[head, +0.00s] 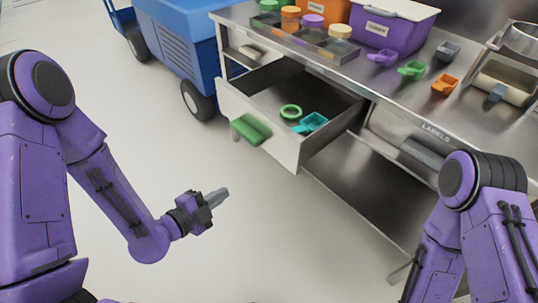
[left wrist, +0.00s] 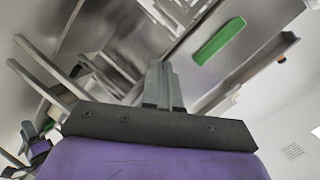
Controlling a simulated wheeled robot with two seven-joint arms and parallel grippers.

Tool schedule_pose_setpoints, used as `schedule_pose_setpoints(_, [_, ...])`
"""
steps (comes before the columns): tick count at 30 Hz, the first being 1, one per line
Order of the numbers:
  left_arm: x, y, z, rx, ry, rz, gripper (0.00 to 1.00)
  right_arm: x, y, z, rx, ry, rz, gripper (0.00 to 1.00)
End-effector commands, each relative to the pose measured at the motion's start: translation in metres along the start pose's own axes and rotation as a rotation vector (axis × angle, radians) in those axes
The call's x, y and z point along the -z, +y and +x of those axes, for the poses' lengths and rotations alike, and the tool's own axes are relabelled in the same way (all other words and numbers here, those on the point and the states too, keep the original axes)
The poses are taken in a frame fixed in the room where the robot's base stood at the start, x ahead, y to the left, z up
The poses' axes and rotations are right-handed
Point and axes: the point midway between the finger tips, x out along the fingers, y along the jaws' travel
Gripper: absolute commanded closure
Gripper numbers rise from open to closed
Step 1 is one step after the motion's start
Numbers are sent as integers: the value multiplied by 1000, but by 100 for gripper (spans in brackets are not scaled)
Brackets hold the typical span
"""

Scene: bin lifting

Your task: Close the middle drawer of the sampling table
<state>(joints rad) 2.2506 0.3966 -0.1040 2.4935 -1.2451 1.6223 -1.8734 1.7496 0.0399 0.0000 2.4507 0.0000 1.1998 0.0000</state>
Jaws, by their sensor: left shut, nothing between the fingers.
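The sampling table (head: 300,58) is a steel bench at the upper right of the head view. Its middle drawer (head: 318,155) is pulled out, with a green handle (head: 250,129) on its front. A green ring (head: 291,112) and a teal scoop (head: 312,123) lie inside the drawer. My left gripper (head: 219,196) is shut and empty, below and in front of the drawer front, apart from it. In the left wrist view the closed fingers (left wrist: 160,84) point up, with the green handle (left wrist: 219,42) beyond to the right. My right gripper is hidden; only my right arm shows at lower right.
A blue wheeled machine (head: 180,50) stands left of the table. The tabletop holds a tray with jars (head: 310,40), a purple bin (head: 393,30) and several coloured scoops. An open lower shelf (head: 365,190) lies under the drawer. The floor in front is clear.

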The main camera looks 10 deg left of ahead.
Motion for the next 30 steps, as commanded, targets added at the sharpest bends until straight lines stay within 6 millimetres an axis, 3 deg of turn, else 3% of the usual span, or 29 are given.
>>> schedule_pose_setpoints(3, [30,-32,0,145,158,321,100,-3,-1,8,1,1,0,58])
schedule_pose_setpoints(8, [50,-49,-4,246,238,522,100,-4,-1,12,1,1,0,58])
schedule_pose_setpoints(14, [56,-47,22,255,248,548,100,-18,-4,45,0,1,1,58])
schedule_pose_setpoints(24, [82,-69,88,250,245,538,100,-12,-3,31,1,1,0,58])
schedule_pose_setpoints(30, [90,-74,117,249,242,537,100,-10,-3,27,1,1,1,58])
